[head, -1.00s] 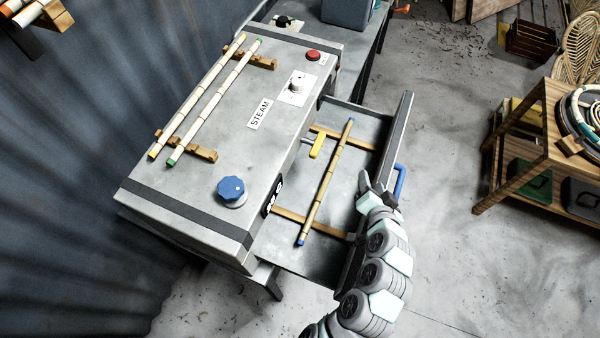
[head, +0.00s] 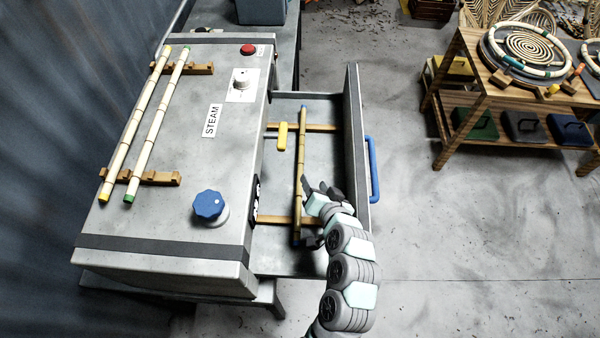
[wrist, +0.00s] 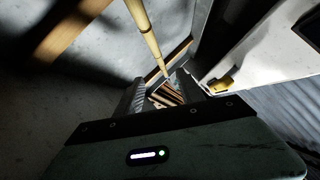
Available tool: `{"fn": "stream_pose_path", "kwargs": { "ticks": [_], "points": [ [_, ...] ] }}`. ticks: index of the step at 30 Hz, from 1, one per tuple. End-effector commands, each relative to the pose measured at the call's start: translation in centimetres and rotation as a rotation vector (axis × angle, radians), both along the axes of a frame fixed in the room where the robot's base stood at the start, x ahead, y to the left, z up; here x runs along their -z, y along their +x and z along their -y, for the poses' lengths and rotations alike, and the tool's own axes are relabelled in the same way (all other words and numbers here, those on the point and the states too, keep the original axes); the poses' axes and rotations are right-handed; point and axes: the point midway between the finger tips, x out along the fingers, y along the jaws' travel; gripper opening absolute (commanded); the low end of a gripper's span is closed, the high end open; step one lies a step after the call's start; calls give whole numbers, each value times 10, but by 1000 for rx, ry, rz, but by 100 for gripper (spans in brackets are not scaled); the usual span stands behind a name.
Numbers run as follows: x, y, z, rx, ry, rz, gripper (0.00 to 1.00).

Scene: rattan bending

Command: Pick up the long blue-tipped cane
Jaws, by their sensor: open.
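The long blue-tipped cane (head: 301,150) lies lengthwise in the open steam-box drawer (head: 285,262), across two wooden bars. Both of its ends look blue. My gripper (head: 313,191) is open, just right of the cane's lower half in the head view; that view does not show whether they touch. In the wrist view the cane (wrist: 145,30) runs from the top edge down toward the gap between my open jaws (wrist: 162,92). Nothing is visibly gripped.
The drawer's front wall (head: 351,110) with a blue handle (head: 374,170) stands to the right. A yellow piece (head: 282,136) lies left of the cane. The steam box (head: 165,215) carries two other canes, yellow-tipped (head: 135,125) and green-tipped (head: 157,125). A wooden shelf (head: 470,75) is farther right.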

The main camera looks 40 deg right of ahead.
Motion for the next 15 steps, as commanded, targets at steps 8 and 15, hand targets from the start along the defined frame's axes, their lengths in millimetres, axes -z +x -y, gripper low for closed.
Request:
{"fn": "stream_pose_path", "kwargs": {
  "ticks": [8, 15],
  "points": [
    [20, 7, 2, -2, 2, -1, 45],
    [34, 31, 14, -2, 3, -1, 45]
  ]
}}
